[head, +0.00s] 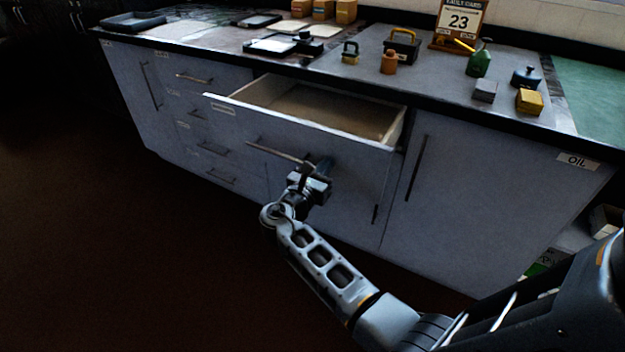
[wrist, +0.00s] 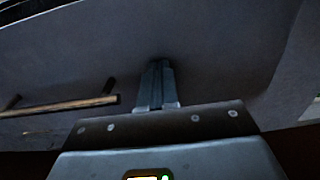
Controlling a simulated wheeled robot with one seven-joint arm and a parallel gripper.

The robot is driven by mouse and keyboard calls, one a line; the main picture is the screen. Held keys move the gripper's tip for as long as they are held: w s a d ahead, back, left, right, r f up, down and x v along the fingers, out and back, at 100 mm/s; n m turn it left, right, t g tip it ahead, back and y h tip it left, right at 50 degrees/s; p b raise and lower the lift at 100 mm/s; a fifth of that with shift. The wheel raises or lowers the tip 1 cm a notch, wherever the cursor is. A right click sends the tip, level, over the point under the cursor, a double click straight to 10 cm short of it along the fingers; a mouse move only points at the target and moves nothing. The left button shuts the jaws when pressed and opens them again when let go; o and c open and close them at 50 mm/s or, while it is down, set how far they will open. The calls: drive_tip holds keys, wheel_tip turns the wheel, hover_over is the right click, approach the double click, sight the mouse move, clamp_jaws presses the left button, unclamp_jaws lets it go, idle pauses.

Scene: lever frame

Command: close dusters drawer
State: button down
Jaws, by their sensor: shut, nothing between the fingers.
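A wide grey drawer (head: 345,139) stands pulled out from the counter in the head view, with its light wooden inside showing and a bar handle (head: 280,153) across its front. A small label is at its upper left, too small to read. My gripper (head: 326,163) is at the drawer front, just right of the handle. In the wrist view, the shut fingers (wrist: 157,82) point at the grey drawer front (wrist: 215,50), and the handle (wrist: 60,107) lies to their left, outside them. I cannot tell whether the fingertips touch the front.
Shut drawers (head: 205,146) are to the left, and a cabinet door (head: 440,190) is to the right. The dark floor (head: 130,240) in front is clear.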

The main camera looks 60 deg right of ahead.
drive_tip(key=d+b, duration=0.2)
drive_tip(key=d, duration=0.6)
drive_tip(key=d+b, duration=0.2)
drive_tip(key=d, duration=0.6)
drive_tip(key=d+b, duration=0.2)
drive_tip(key=d, duration=0.6)
drive_tip(key=shift+w+f+b, duration=0.1)
drive_tip(key=shift+w+b, duration=0.2)
drive_tip(key=shift+w, duration=0.1)
drive_tip(key=shift+d, duration=0.35)
drive_tip(key=shift+d+r, duration=0.1)
drive_tip(key=shift+r, duration=0.1)
drive_tip(key=shift+s+d+r, duration=0.1)
